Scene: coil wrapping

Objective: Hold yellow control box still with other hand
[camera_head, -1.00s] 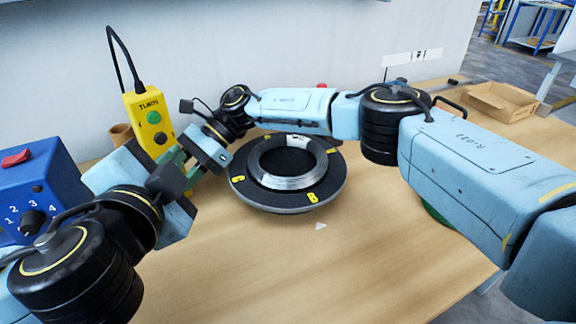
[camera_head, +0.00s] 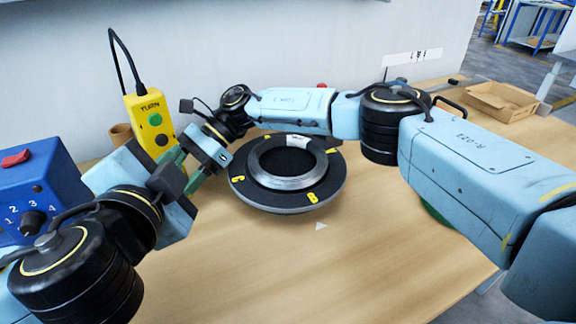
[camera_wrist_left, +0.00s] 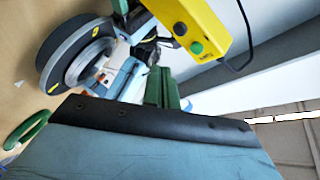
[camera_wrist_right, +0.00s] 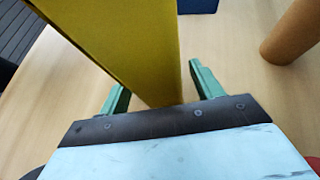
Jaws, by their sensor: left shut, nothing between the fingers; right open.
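The yellow control box (camera_head: 152,118), with a green button, a black button and a cable from its top, stands upright at the back left. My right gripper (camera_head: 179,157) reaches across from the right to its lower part. In the right wrist view the box (camera_wrist_right: 135,45) rises between the open green fingers (camera_wrist_right: 162,90), with a gap visible at the right finger; contact at the left one is unclear. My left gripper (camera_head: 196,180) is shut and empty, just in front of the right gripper. The left wrist view shows its fingers (camera_wrist_left: 162,88) together, with the box (camera_wrist_left: 190,30) beyond.
A round black turntable (camera_head: 245,190) with a metal wire coil (camera_head: 285,182) lies right of the grippers. A blue box (camera_head: 40,185) with a dial and red switch stands at the left. A brown cylinder (camera_head: 121,135) is behind.

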